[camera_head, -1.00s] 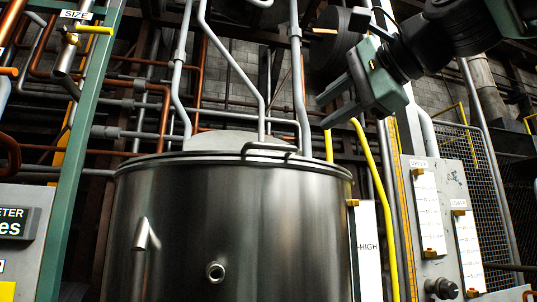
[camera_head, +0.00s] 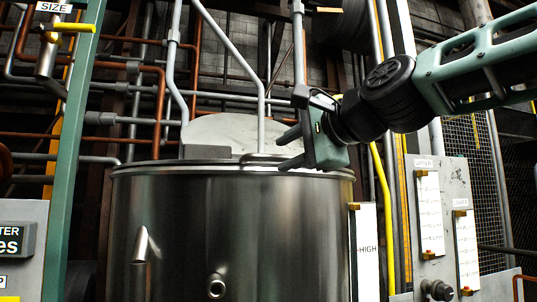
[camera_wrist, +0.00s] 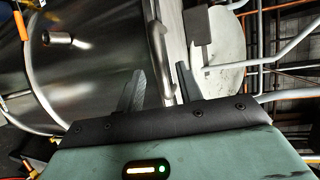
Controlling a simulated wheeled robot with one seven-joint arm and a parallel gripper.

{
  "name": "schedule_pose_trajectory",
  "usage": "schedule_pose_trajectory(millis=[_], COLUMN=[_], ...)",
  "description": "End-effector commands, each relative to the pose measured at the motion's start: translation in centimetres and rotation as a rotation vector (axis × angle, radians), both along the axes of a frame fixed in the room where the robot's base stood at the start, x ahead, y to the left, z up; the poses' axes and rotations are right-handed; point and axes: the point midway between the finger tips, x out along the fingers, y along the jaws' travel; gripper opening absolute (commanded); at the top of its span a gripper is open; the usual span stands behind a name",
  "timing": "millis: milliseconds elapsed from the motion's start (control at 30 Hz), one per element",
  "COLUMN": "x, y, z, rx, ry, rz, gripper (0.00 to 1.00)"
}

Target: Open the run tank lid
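The steel run tank (camera_head: 235,235) stands in the middle of the head view, seen from slightly below its rim. A bar handle (camera_head: 262,157) shows at the top front of the rim; the lid surface it belongs to is seen too edge-on to make out. My gripper (camera_head: 282,152) is at the right end of this handle, at rim height, with its fingers pointing left. In the wrist view the two fingers (camera_wrist: 159,76) are apart, and the curved handle bar (camera_wrist: 156,42) runs into the gap between them. I cannot tell whether they touch it.
A pale rounded plate (camera_head: 235,130) stands upright behind the rim, with grey pipes (camera_head: 261,112) in front of it. A green post (camera_head: 75,160) is at left. A gauge panel (camera_head: 440,225) and yellow pipe (camera_head: 384,200) stand to the right of the tank.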

Motion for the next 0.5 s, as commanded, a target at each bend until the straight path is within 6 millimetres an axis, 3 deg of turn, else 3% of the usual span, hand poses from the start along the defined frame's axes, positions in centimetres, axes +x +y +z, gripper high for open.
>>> schedule_pose_trajectory(millis=[200, 500], x=[3.1, 4.7], y=[2.6, 3.9], z=[-0.8, -1.2], rx=[0.000, 0.000], ry=[0.002, 0.000], rz=[0.001, 0.001], gripper=[0.36, 0.36])
